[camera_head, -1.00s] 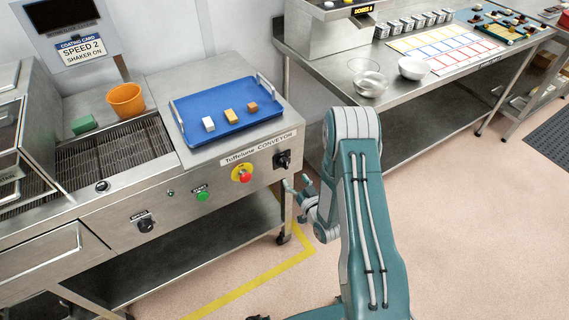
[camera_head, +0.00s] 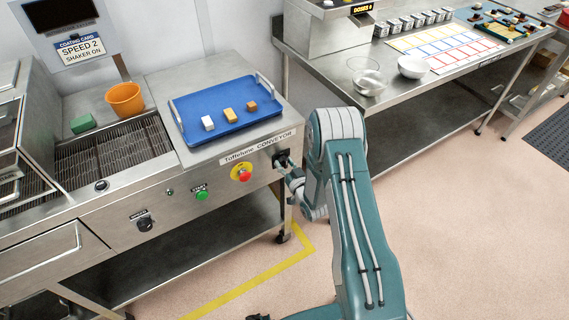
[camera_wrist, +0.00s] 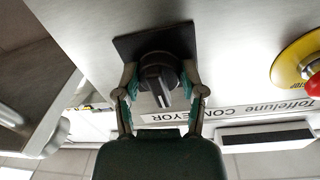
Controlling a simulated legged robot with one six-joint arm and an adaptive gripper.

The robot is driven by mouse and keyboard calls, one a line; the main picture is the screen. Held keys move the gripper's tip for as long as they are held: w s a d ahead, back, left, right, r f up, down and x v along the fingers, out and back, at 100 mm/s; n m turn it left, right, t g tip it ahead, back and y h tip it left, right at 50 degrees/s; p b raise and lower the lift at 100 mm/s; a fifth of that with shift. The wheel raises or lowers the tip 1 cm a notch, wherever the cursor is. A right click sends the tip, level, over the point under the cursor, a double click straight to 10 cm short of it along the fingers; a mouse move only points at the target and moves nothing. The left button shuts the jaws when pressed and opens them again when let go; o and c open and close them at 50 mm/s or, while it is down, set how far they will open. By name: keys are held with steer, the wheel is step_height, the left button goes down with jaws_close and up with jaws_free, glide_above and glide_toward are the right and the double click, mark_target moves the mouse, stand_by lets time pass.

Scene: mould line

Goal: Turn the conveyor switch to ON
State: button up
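The conveyor switch is a black rotary knob (camera_wrist: 158,76) on a dark square plate (camera_wrist: 126,47), with a pale pointer line on its face. In the head view the switch (camera_head: 281,156) is at the right end of the machine's front panel, below the "Tuffelune CONVEYOR" label, and partly covered by my gripper (camera_head: 285,164). In the wrist view the fingers of my gripper (camera_wrist: 160,88) stand on either side of the knob, apart, with narrow gaps seeming to remain. No ON or OFF marking is readable.
A red emergency button on yellow (camera_head: 241,174) and a green button (camera_head: 202,195) sit left of the switch. Another black knob (camera_head: 145,224) is farther left. A blue tray (camera_head: 187,127) with three small blocks lies on top. Floor in front is clear.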

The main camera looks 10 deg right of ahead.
steer(key=shift+w+m, duration=0.1)
steer(key=shift+m, duration=0.2)
steer(key=m, duration=0.4)
steer(key=shift+r, duration=0.1)
steer(key=m, duration=0.4)
steer(key=shift+d+m, duration=0.1)
steer(key=shift+m, duration=0.3)
steer(key=m, duration=0.5)
steer(key=shift+g, duration=0.4)
steer(key=shift+m+y, duration=0.4)
steer(key=shift+m, duration=1)
steer(key=shift+d+f, duration=0.1)
steer(key=shift+f, duration=0.1)
steer(key=o, duration=1.1)
steer(key=shift+o, duration=0.2)
